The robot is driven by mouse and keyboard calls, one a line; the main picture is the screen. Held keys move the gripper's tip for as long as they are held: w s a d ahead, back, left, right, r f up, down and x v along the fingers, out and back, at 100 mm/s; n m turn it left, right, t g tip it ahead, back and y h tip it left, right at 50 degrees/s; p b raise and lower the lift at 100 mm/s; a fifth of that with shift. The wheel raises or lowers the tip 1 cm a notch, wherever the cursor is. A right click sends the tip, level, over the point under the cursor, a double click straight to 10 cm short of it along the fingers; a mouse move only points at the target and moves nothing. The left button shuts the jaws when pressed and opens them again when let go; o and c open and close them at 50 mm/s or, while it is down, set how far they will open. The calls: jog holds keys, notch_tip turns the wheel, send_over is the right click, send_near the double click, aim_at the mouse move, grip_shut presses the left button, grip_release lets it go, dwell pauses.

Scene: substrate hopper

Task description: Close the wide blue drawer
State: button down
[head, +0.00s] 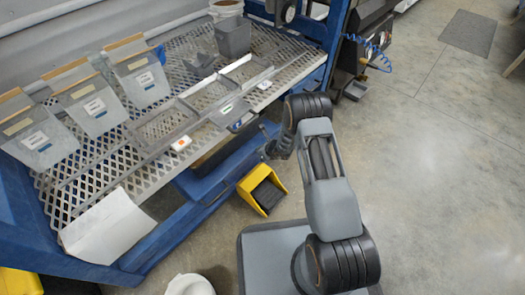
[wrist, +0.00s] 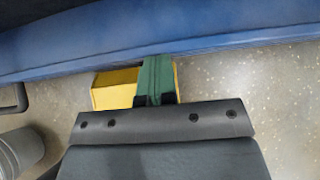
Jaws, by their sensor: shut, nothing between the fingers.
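The wide blue drawer (head: 228,166) is under the perforated workbench in the head view. It stands out past the bench's front edge, with a strip of its dark inside showing behind the front. A long blue face, which looks like the drawer front (wrist: 230,42), crosses the top of the wrist view. My gripper (head: 272,152) is at the drawer's right end in the head view. In the wrist view my gripper's green fingers (wrist: 155,62) are together and empty, and their tips reach the lower edge of the blue face. I cannot tell whether they touch it.
A yellow foot pedal (head: 262,188) sits on the floor below the drawer. The bench top (head: 85,165) holds bags, trays and a grey bin (head: 233,38). A white bucket (head: 190,285) stands at the bottom. The floor (head: 440,170) to the right is clear.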

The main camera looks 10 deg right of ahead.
jog(key=shift+w+a+r, duration=0.2)
jog(key=shift+w+a, duration=0.05)
jog(key=shift+a, duration=0.15)
jog(key=shift+d, duration=0.1)
jog(key=s+d+r+p, duration=0.4)
jog(key=s+d+r, duration=0.3)
jog(key=s+d, duration=0.15)
jog(key=s+a+r+n+g+y+p, duration=0.15)
jog(key=r+n+p, duration=0.4)
jog(key=r, duration=0.75)
jog(key=s+a+r+n+g+p, duration=0.1)
jog(key=s+a+r+n+p, duration=0.45)
jog(key=r, duration=0.85)
jog(key=w+r+n+g+y+p, duration=0.1)
jog(key=r+n+p, duration=0.3)
jog(key=r+p, duration=0.65)
jog(key=s+d+r+n+h+p, duration=0.2)
jog(key=s+r+n+p, duration=0.2)
jog(key=r, duration=0.7)
jog(key=s+d+r+n+h+p, duration=0.3)
jog(key=s+r+p, duration=0.3)
jog(key=r, duration=0.4)
jog(key=s+d+r+n+h+p, duration=0.3)
jog(key=s+r+n+p, duration=0.2)
jog(key=r, duration=0.6)
jog(key=shift+d+r+n, duration=0.2)
jog(key=shift+r+n, duration=0.15)
jog(key=shift+n, duration=0.15)
